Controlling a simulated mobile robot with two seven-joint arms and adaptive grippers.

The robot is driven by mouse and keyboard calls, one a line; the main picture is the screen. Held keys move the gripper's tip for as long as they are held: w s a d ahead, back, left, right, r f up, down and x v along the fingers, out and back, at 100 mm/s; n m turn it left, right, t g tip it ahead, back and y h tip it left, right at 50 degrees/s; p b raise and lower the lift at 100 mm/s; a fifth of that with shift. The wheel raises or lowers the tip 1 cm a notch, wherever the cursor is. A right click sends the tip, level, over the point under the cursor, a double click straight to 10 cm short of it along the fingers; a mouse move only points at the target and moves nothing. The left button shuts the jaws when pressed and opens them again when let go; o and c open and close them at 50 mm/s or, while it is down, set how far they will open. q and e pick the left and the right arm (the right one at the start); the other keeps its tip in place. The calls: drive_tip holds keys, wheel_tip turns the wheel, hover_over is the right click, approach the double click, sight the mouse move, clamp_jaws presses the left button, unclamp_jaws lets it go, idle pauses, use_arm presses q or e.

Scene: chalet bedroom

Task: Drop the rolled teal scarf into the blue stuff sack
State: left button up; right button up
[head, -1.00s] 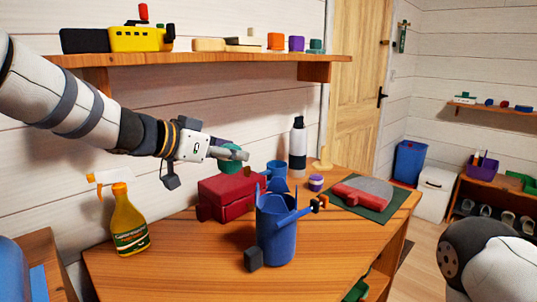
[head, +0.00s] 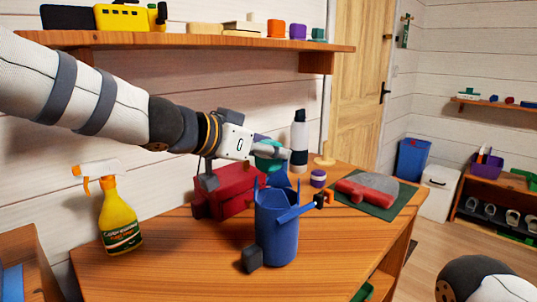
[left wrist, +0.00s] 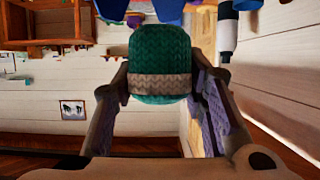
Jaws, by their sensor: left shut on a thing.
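The rolled teal scarf (head: 266,148) is held in my left gripper (head: 275,151), above and behind the sack's opening in the head view. In the left wrist view the scarf (left wrist: 160,55) is a knitted teal roll with a beige band, gripped between both fingers. The blue stuff sack (head: 277,236) stands upright on the table, its open top edged with pointed flaps and an orange-tipped blue strap at its right. My right gripper is out of view; only part of my right arm shows at the lower right.
A red box (head: 232,190) stands behind the sack, with a yellow spray bottle (head: 119,222) at left. A green mat (head: 378,208) lies at right. The shelf (head: 200,39) runs above.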

use_arm(q)
drive_tip(key=shift+r, duration=0.2)
drive_tip(key=o, duration=1.2)
drive_tip(key=v, duration=0.7)
drive_tip(key=shift+s+a, duration=0.2)
drive_tip(key=shift+s, duration=0.1)
